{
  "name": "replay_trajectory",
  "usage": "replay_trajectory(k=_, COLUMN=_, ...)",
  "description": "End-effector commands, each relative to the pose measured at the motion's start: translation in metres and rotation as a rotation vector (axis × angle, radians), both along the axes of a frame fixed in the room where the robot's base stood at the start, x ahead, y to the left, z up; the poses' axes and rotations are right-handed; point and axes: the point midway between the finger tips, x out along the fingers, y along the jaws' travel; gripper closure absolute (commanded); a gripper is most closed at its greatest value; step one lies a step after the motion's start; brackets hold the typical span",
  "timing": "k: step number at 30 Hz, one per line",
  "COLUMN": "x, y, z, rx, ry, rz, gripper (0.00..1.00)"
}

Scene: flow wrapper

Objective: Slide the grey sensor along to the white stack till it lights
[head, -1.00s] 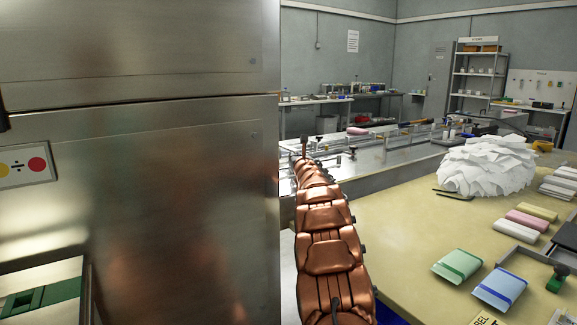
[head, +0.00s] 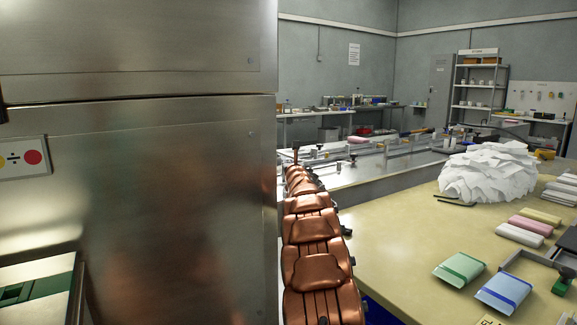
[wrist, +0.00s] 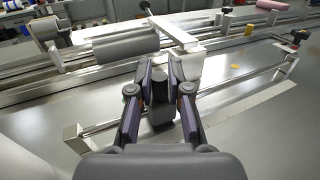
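My gripper (wrist: 160,62) points at the rail area in the wrist view, its two fingers close together on a dark grey block (wrist: 160,86). This looks like the grey sensor, and it fills the gap between the pads. Its far side is hidden, and no light shows on it. A white block (wrist: 188,66) with a white arm stands just beyond the right fingertip. In the head view a loose heap of white sheets (head: 489,172) lies on the yellow table. I cannot tell which white thing is the stack. The gripper is not clear in the head view.
A grey roller (wrist: 126,45) lies just beyond the left finger. Metal rails (wrist: 225,52) run across behind it, with a clear steel surface (wrist: 220,110) in front. A large steel cabinet (head: 140,200) fills the head view's left. Packs (head: 503,292) lie on the yellow table (head: 400,235).

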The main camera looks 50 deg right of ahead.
Motion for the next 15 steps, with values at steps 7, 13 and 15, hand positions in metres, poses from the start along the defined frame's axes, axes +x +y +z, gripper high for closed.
replay_trajectory(k=7, x=0.0002, y=0.0002, z=0.0005, rx=-0.001, ry=-0.001, rz=0.001, gripper=0.60)
replay_trajectory(k=13, x=0.0002, y=0.0004, z=0.0008, rx=-0.001, ry=-0.001, rz=0.001, gripper=0.60)
replay_trajectory(k=15, x=-0.0002, y=0.0008, z=0.0010, rx=-0.001, ry=-0.001, rz=0.001, gripper=0.60)
